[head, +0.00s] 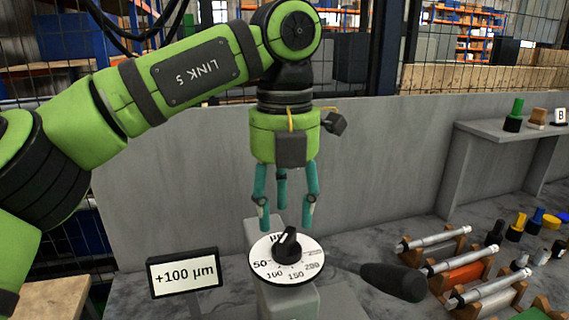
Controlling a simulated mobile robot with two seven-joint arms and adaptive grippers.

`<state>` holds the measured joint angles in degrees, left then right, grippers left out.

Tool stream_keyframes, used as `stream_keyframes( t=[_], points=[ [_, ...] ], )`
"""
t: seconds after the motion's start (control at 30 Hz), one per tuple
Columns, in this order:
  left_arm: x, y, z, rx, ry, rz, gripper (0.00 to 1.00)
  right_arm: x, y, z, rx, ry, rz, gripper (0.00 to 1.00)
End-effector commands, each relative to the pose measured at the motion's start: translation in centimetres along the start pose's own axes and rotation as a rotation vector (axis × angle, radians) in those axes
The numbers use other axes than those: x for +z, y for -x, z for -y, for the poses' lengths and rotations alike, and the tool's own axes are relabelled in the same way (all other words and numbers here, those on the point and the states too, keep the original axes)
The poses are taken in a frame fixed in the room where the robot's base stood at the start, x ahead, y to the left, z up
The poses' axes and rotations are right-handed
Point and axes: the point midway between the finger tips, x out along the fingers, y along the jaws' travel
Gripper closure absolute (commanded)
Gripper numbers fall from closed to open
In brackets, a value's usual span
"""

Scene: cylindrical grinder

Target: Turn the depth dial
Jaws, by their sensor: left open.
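The depth dial (312,266) is a round white plate with markings 50, 100, 150, 200 and "µm". A black knob (288,247) stands at its centre, with a white pointer line at the upper left. The dial sits on a grey block. My left gripper (285,215) points down just above the dial, with its teal fingers spread apart and nothing between them. The fingertips appear around or just above the knob; whether any finger touches it I cannot tell. A sign (183,273) reading "+100 µm" stands left of the dial. My right gripper is not in view.
A dark handle (395,281) lies close to the dial's right. Several metal shafts rest on wooden stands (465,268) further right. Small coloured items stand beside them and on a grey shelf (490,131). A grey wall (390,165) rises behind.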

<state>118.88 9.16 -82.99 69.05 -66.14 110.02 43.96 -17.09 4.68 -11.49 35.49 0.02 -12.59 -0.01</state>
Motion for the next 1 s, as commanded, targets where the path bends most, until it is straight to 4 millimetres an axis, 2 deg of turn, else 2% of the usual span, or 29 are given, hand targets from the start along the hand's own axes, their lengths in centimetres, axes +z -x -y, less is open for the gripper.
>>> stream_keyframes(
  t=[0.1,0.27,0.6,1.0],
  points=[
    [0.0,3.0,0.1,-0.001,0.002,0.004,0.51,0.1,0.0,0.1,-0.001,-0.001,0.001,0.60],
    [0.0,6.1,0.1,0.002,0.003,0.005,0.51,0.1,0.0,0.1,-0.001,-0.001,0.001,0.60],
    [0.0,8.4,0.0,0.001,0.001,-0.001,0.51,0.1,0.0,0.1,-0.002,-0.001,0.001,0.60],
    [0.0,8.7,0.0,0.000,-0.001,0.001,0.51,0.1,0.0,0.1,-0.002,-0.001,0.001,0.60]
  ],
)
